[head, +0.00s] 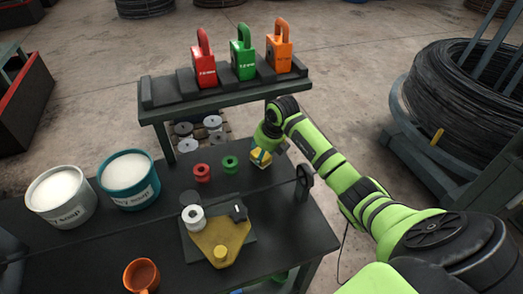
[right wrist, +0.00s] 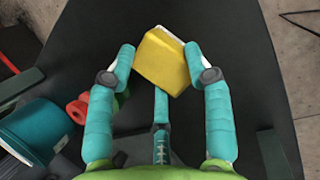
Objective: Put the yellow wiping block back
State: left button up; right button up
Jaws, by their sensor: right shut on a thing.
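The yellow wiping block (head: 260,157) is at the back right of the dark table, by the end of my green right arm. In the right wrist view the yellow block (right wrist: 162,59), with a white edge on one side, sits tilted between the two teal fingers of my right gripper (right wrist: 161,62). The right gripper is shut on it, over the dark table top (right wrist: 235,60). In the head view the fingers are too small to make out well, and I cannot tell whether the block touches the table. My left gripper is not in view.
A red spool (head: 202,172) and a green spool (head: 230,164) stand left of the block. A yellow fixture plate (head: 222,240) with a white roll (head: 193,217) is nearer. Two soap tubs (head: 128,180) stand left. A raised shelf (head: 160,112) with padlocks (head: 243,58) is behind.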

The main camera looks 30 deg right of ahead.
aim_at(267, 159)
jog(key=o, duration=1)
jog(key=shift+f, duration=0.15)
jog(key=b+v, duration=0.2)
jog(key=v, duration=0.5)
jog(key=shift+r, duration=0.4)
